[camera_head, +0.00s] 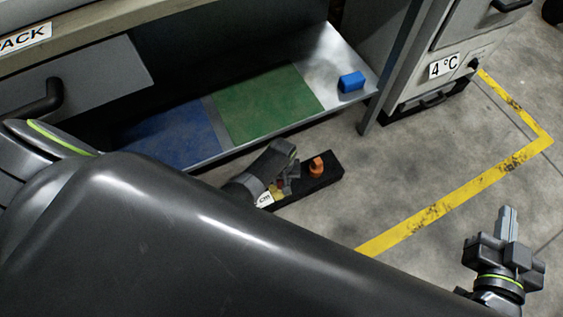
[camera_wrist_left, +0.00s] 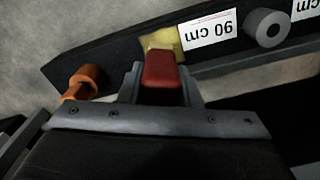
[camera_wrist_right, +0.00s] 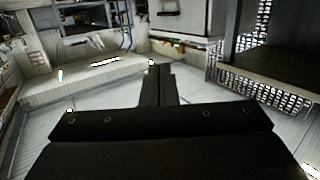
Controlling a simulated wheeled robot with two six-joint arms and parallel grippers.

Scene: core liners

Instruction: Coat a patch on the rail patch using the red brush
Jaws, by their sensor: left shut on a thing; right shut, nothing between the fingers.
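The red brush (camera_wrist_left: 162,72) is between the fingers of my left gripper (camera_wrist_left: 163,85), which is shut on it. In the head view my left gripper (camera_head: 288,178) is low over a dark rail (camera_head: 318,181). A yellow piece (camera_wrist_left: 161,40) shows at the brush's far end, over the rail (camera_wrist_left: 110,58); I cannot tell whether it is bristles or a patch on the rail, nor whether the brush touches it. My right gripper (camera_head: 507,224) is shut and empty, apart at the lower right; its closed fingers also show in the right wrist view (camera_wrist_right: 157,84).
An orange peg (camera_head: 317,166) stands on the rail. A "90 cm" label (camera_wrist_left: 208,30) and a grey cylinder (camera_wrist_left: 265,27) are on it too. A shelf with a blue mat (camera_head: 172,135), a green mat (camera_head: 268,105) and a blue block (camera_head: 351,82) is behind.

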